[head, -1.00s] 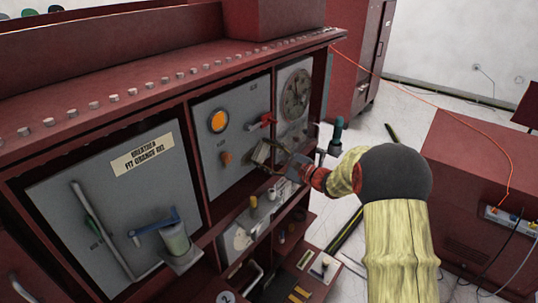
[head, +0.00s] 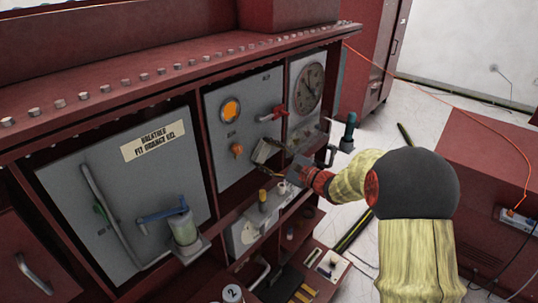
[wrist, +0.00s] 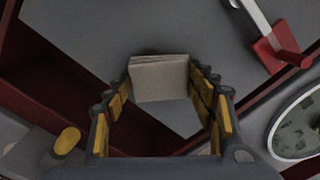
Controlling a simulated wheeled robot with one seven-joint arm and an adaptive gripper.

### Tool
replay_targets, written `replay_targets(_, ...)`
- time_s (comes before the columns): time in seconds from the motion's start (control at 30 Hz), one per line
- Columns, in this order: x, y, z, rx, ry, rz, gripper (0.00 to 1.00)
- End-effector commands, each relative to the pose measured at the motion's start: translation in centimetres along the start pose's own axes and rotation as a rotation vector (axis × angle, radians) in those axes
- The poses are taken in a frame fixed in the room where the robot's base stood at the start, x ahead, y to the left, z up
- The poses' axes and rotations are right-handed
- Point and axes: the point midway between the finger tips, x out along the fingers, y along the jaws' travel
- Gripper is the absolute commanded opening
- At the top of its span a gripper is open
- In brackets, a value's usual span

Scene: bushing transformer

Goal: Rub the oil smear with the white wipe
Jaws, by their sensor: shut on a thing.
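The white wipe, a pale folded pad (wrist: 160,82), is between my gripper's yellow-padded fingers (wrist: 160,92). My gripper is shut on it. In the head view the wipe (head: 264,150) is at the grey middle panel (head: 215,115), right of the orange knob. My gripper (head: 278,168) reaches it from the right. In the wrist view the wipe's face lies before the grey panel; I cannot tell whether it touches. A thin dark brownish patch (wrist: 150,52) shows just above the wipe's top edge, perhaps the oil smear; the rest is hidden behind the wipe.
A red lever (head: 272,115) and round gauge (head: 309,88) are above and right of the wipe; the lever (wrist: 281,48) also shows close in the wrist view. An orange knob (head: 237,150) is left. A yellow-topped part (head: 263,200) stands below. Red frame edges border the panel.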

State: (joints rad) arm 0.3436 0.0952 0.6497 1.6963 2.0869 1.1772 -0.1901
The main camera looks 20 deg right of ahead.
Motion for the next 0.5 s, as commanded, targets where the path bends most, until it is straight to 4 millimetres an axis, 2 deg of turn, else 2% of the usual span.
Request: replay_targets(0.5,0.3,2.6,2.6,-0.002,-0.002,0.001,0.36)
